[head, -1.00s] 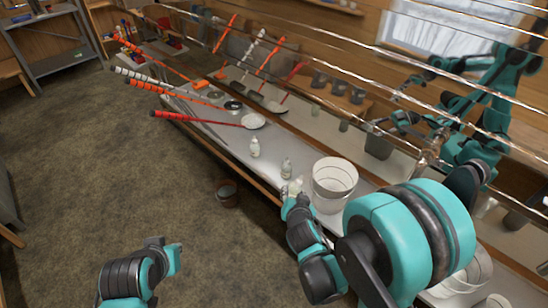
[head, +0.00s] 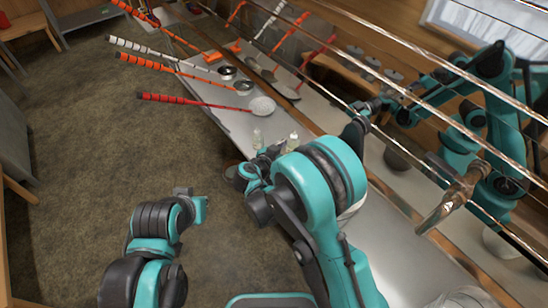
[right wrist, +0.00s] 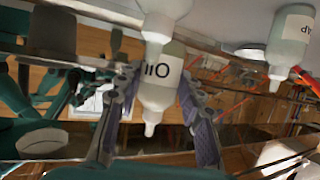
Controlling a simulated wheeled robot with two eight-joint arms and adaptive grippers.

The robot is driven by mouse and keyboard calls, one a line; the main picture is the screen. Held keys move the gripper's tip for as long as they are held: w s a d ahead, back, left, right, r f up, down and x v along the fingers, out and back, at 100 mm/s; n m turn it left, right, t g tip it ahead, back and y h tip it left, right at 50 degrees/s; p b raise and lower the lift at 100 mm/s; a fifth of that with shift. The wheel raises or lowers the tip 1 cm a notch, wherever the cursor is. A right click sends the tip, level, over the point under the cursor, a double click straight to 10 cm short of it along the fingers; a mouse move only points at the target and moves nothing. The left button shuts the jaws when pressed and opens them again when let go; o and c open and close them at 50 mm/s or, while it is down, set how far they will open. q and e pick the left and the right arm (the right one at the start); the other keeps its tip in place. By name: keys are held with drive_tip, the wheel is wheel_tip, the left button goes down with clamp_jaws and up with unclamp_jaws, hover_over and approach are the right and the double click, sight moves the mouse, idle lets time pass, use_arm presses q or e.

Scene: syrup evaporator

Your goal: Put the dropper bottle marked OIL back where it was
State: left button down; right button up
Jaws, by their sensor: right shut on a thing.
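The dropper bottle marked OIL (right wrist: 160,88) is between the two fingers of my right gripper (right wrist: 158,98), held upside down in the right wrist picture with its label readable. In the head view my right gripper (head: 280,152) is largely hidden by my arm, and a pale bottle (head: 293,143) shows at its tips. Another white bottle (right wrist: 160,14) overlaps the OIL bottle's base in the wrist view. A bottle with a label ending in AP (right wrist: 290,38) is apart to the right. My left gripper (head: 184,192) is over the floor; its fingers are unclear.
A bottle (head: 258,138) stands on the long bench (head: 232,122), near a red-handled skimmer (head: 262,105). More long-handled tools lie farther back. Open floor (head: 85,150) is to the left.

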drive_tip(key=a+f, duration=0.1)
drive_tip(key=a, duration=0.1)
drive_tip(key=w+a+f+b, duration=0.1)
drive_tip(key=a+f, duration=0.1)
drive_tip(key=w+a+f, duration=0.1)
drive_tip(key=a, duration=0.1)
drive_tip(key=shift+w+a+f+b, duration=0.15)
drive_tip(key=shift+w+b, duration=0.05)
drive_tip(key=shift+b, duration=0.1)
wheel_tip(320, 180, down, 4)
drive_tip(key=shift+f+b, duration=0.1)
drive_tip(key=shift+b, duration=0.8)
drive_tip(key=o, duration=1.2)
drive_tip(key=shift+c, duration=0.2)
